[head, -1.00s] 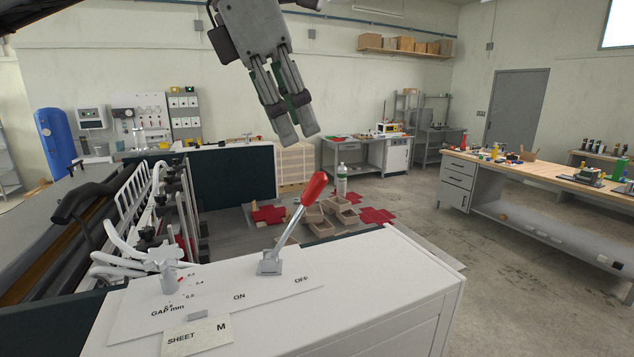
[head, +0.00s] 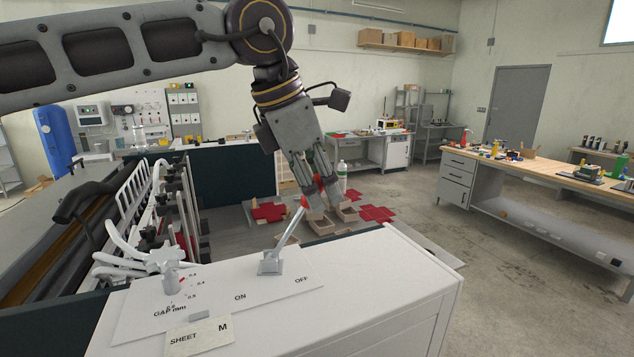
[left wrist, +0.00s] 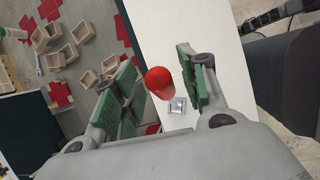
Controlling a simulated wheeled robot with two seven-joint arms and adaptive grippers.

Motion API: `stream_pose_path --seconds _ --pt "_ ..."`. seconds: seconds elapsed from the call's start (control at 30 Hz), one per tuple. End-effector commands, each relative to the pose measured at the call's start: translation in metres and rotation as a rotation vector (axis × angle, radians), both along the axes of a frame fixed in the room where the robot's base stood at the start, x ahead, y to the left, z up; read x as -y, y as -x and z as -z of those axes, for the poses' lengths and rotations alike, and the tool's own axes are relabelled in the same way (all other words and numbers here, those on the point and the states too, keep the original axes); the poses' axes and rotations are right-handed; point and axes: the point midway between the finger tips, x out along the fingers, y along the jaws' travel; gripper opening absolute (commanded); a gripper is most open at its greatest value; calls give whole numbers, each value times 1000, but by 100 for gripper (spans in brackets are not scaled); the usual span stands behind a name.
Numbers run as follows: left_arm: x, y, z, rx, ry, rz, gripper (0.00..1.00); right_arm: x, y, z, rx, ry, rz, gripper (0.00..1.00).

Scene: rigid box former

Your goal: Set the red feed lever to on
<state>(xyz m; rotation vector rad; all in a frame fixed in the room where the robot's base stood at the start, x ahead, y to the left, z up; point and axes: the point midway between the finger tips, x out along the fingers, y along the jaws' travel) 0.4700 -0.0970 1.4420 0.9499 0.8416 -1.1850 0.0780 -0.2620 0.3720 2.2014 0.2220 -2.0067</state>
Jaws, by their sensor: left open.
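The feed lever (head: 288,232) stands on the white cabinet's panel and leans to the right, towards the OFF mark (head: 301,280); the ON mark (head: 239,296) is left of it. Its red grip is mostly covered by my left gripper (head: 326,204) in the head view. In the left wrist view the red grip (left wrist: 158,80) lies between the two green-padded fingers of my left gripper (left wrist: 160,85), with gaps on both sides. The left gripper is open, and I cannot tell any contact. My right gripper is not in view.
The gap knob (head: 172,276) and a SHEET M plate (head: 200,336) are on the panel's left part. White curved tubes and racks stand at the left. Open boxes and red blanks (head: 268,211) lie behind the cabinet. The cabinet top (head: 375,275) right of the lever is clear.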

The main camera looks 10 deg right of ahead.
Motion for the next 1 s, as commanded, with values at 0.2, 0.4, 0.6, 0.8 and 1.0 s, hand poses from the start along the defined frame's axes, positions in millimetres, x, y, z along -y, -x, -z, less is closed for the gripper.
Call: stream_pose_path --seconds 0.2,0.4,0.6,0.8,1.0 --pt "1 -1 2 0 0 0 43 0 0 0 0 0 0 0" --pt "1 0 2 0 0 0 34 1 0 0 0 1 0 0" --pt "1 0 2 0 0 0 8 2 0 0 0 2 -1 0" --pt "1 0 2 0 0 0 0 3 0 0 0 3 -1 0" --pt "0 -1 1 0 3 0 0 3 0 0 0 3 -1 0"
